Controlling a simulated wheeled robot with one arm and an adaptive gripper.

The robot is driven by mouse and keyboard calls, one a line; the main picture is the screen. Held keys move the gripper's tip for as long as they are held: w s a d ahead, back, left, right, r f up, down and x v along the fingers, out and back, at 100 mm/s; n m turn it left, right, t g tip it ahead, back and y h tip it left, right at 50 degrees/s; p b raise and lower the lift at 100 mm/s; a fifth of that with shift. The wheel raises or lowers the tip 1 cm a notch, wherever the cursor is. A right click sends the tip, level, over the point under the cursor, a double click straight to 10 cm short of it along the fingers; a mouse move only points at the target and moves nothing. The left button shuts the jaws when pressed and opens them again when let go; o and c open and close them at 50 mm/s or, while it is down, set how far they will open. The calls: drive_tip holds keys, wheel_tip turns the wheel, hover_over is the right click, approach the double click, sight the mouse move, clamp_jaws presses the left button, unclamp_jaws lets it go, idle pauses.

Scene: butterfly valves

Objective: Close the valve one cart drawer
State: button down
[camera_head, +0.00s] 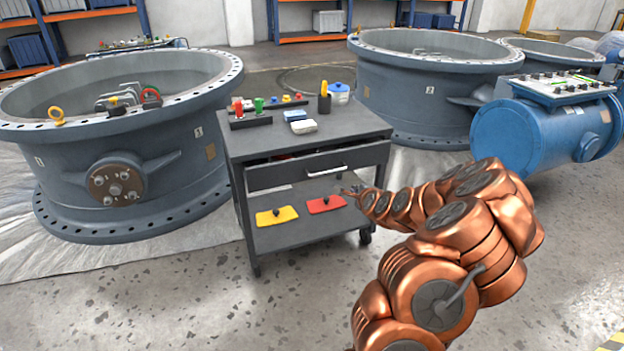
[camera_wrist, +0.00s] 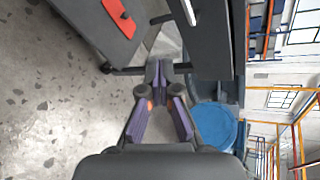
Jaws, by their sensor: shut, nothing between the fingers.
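The dark grey cart (camera_head: 300,137) stands in the middle of the head view. Its drawer (camera_head: 280,178) stands slightly out under the top, with a dark gap and some red contents showing above its front. A pale bar handle (camera_head: 325,171) is on the drawer front. My gripper (camera_head: 350,190) is at the right part of the drawer front, just below the handle; contact cannot be told. In the wrist view my gripper (camera_wrist: 158,68) has its fingertips together and empty, close to the dark drawer front (camera_wrist: 212,40). The handle also shows in the wrist view (camera_wrist: 188,12).
A yellow plate (camera_head: 277,215) and a red plate (camera_head: 326,204) lie on the cart's lower shelf. Large valve bodies (camera_head: 120,150) flank the cart. The front floor is clear.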

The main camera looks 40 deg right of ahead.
drive_tip(key=w+a+r+n+t+y+b, duration=0.1)
drive_tip(key=a+r+n+t+b, duration=0.15)
drive_tip(key=a, duration=0.25)
drive_tip(key=w+a+r+n+t+b, duration=0.1)
drive_tip(key=w+a+n+t+b, duration=0.1)
drive_tip(key=a+n+t, duration=0.15)
drive_tip(key=b, duration=0.4)
approach(308, 158)
drive_tip(key=shift+g, duration=0.3)
drive_tip(key=shift+r+x, duration=0.2)
drive_tip(key=shift+x, duration=3.25)
drive_tip(key=shift+w, duration=0.15)
drive_tip(key=shift+w+r, duration=0.1)
drive_tip(key=shift+w+d+r+p, duration=0.1)
drive_tip(key=shift+w+d+p, duration=0.05)
drive_tip(key=shift+w+p, duration=0.25)
drive_tip(key=shift+w+d+r+p, duration=0.1)
drive_tip(key=shift+w+p, duration=0.2)
drive_tip(key=shift+p, duration=0.2)
drive_tip(key=shift+w+f, duration=0.2)
drive_tip(key=shift+w, duration=0.25)
